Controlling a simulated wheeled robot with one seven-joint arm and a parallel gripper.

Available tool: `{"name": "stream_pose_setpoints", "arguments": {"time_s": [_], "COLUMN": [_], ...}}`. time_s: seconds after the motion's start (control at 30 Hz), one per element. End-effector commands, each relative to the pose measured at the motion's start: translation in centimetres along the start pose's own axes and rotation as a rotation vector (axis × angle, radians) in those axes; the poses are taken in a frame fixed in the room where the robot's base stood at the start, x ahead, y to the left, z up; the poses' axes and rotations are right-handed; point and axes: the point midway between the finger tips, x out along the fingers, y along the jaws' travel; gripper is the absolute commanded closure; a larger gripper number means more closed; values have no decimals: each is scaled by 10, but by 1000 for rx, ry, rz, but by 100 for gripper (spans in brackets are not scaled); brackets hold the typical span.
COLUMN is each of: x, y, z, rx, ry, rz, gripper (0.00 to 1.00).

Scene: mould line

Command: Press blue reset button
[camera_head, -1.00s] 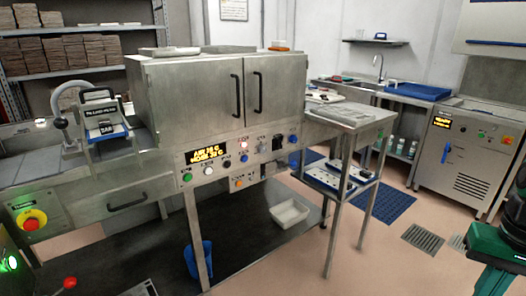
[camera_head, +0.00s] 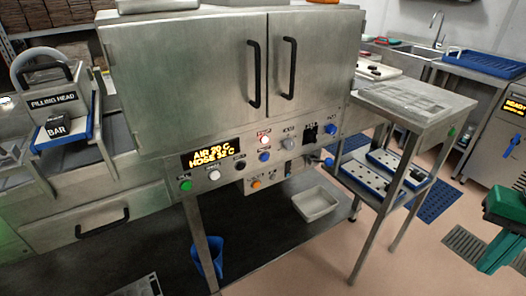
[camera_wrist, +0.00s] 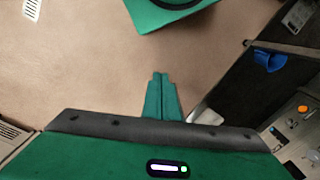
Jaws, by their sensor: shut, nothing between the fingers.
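The green end of my arm (camera_head: 505,212) shows at the right edge of the head view, well apart from the panel. Part of the panel (camera_wrist: 292,138) shows at the wrist view's lower right.
The steel cabinet (camera_head: 190,70) stands above the panel. A steel side table (camera_head: 415,103) with trays on its lower shelf (camera_head: 385,200) stands between the panel and my arm. A white bin (camera_head: 315,203) and blue bucket (camera_head: 208,258) are below.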

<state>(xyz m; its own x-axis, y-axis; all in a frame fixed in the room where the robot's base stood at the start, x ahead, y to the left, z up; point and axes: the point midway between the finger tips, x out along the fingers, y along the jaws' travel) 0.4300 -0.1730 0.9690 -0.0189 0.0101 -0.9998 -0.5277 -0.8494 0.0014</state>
Motion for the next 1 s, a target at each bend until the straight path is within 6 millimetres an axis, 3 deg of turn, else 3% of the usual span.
{"name": "stream_pose_setpoints", "arguments": {"time_s": [0.4,0.57,0.67,0.8,1.0], "x": [-4,4,12,25,44], "y": [3,-24,-62,-135,-252], "z": [6,-32,-67,-108,-130], "rx": [-8,-51,-101,-175,-269], "ry": [21,97,181,305,437], "rz": [-5,5,-5,-58,-194], "gripper": [100,100,100,100,100]}}
